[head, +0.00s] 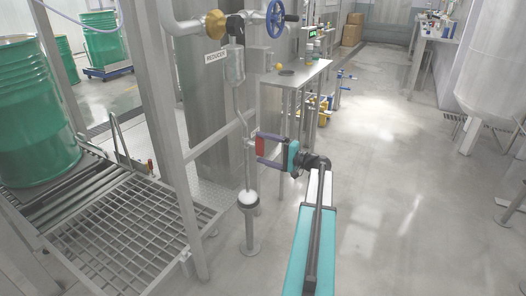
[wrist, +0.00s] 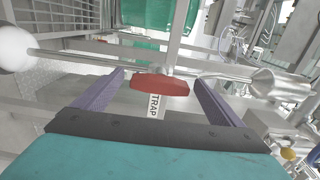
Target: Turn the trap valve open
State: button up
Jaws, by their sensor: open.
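The trap valve shows as a red handle (head: 260,146) on a thin vertical steel pipe (head: 248,176). In the wrist view my gripper (wrist: 160,78) shows a gap between each finger and the handle. The valve body behind the handle is mostly hidden.
A white ball-shaped part (head: 248,198) sits low on the pipe, and a steel cylinder (head: 234,66) is above. A steel post (head: 170,130) and grated platform (head: 130,232) stand left. A small steel table (head: 296,74) is behind. The floor (head: 390,180) at right is clear.

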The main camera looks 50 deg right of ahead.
jog(key=shift+s+d, duration=0.1)
jog(key=p+v, duration=0.1)
jog(key=v, duration=1.2)
jog(key=shift+s, duration=0.3)
